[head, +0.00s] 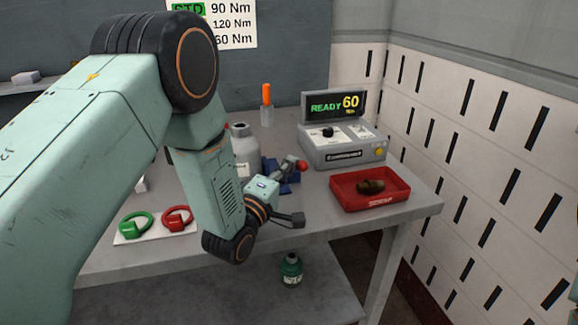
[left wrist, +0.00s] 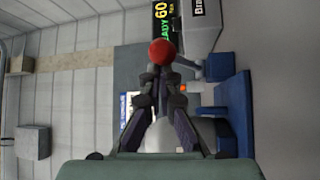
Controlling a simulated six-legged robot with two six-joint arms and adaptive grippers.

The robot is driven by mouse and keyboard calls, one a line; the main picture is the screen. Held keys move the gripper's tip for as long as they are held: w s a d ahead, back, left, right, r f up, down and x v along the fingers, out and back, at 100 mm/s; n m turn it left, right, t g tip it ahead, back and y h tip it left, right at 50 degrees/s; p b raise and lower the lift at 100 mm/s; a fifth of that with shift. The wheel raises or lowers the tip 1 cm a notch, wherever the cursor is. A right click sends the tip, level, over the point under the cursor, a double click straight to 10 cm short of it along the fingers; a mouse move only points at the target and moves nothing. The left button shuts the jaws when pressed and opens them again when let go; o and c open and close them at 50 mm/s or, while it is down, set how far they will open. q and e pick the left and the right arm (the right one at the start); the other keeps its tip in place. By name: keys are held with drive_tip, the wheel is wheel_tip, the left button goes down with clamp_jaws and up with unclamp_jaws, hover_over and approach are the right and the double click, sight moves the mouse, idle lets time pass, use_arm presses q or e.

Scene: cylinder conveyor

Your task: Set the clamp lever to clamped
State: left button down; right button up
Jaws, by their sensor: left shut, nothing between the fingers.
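The clamp lever shows by its red ball knob (head: 302,166), which also shows in the left wrist view (left wrist: 161,52). The blue clamp body (head: 290,187) sits on the bench, partly hidden by my arm; blue parts show in the left wrist view (left wrist: 240,110). My left gripper (head: 288,164) is shut and empty, its fingertips close to the red knob. In the left wrist view the knob appears just beyond the fingertips (left wrist: 161,72); I cannot tell whether they touch. The lever's shaft is mostly hidden, so its setting is unclear. My right gripper is not in view.
A grey cylinder (head: 244,152) stands behind my gripper. A control box (head: 342,150) with a READY 60 display (head: 336,105) and a red tray (head: 372,203) holding a brown part are to the right. Green (head: 135,224) and red (head: 177,217) ring-shaped items lie front left.

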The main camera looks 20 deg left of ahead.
use_arm(q)
drive_tip(key=shift+s+d+f, duration=0.1)
idle(0.4)
drive_tip(key=shift+s+f, duration=0.2)
drive_tip(key=shift+s, duration=0.2)
drive_tip(key=v, duration=1)
drive_tip(key=shift+s+a+r, duration=0.1)
drive_tip(key=shift+a+r, duration=0.05)
drive_tip(key=shift+a, duration=0.15)
drive_tip(key=shift+s, duration=0.55)
drive_tip(key=shift+w, duration=0.1)
